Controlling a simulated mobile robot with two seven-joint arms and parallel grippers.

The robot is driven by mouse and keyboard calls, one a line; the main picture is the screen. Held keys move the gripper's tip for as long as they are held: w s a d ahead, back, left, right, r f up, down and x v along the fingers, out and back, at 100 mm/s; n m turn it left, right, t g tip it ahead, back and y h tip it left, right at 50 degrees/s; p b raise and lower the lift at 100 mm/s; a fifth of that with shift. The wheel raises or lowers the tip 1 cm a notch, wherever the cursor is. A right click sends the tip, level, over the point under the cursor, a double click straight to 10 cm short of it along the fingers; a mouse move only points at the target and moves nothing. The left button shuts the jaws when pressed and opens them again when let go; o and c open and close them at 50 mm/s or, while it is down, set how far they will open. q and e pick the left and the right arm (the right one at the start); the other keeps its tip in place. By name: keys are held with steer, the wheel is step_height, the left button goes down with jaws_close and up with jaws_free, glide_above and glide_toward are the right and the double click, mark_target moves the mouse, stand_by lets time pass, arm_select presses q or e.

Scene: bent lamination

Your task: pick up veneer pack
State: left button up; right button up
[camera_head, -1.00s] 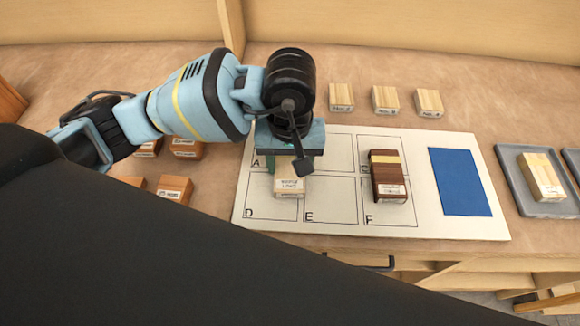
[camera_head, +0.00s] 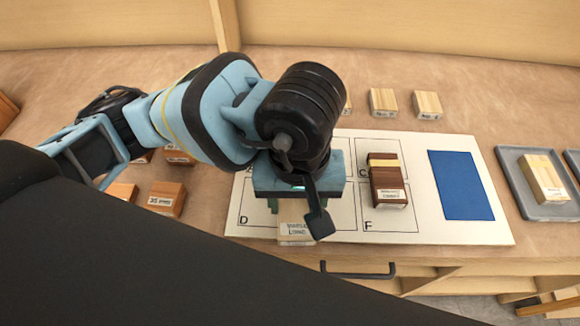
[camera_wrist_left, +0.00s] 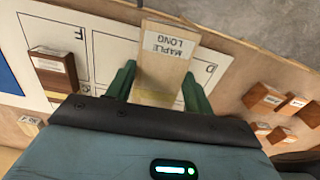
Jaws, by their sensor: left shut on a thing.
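A pale wooden veneer pack (camera_head: 296,232) with a white label reading "MAPLE LONG" is held by my left gripper (camera_head: 298,205). In the left wrist view the pack (camera_wrist_left: 163,58) stands out between the two green fingers (camera_wrist_left: 158,88), which are shut on its sides. In the head view the gripper body and wrist cover most of the pack; only its labelled end shows, near the front edge of the white board (camera_head: 420,232). The pack appears raised above the board, though the gap beneath it is hidden. My right gripper is not in view.
A dark brown pack with a pale stripe (camera_head: 386,180) lies across cells C and F. A blue patch (camera_head: 461,184) is right of it. Pale blocks (camera_head: 384,102) stand behind, orange-brown blocks (camera_head: 167,197) at left. A grey tray (camera_head: 510,170) holds another pale block.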

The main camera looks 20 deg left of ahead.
mark_target(309, 243)
arm_select(q)
steer(key=s+d, duration=0.3)
steer(key=s, duration=0.3)
steer(key=shift+d+r, duration=0.25)
steer(key=shift+r, duration=0.05)
steer(key=shift+w, duration=0.1)
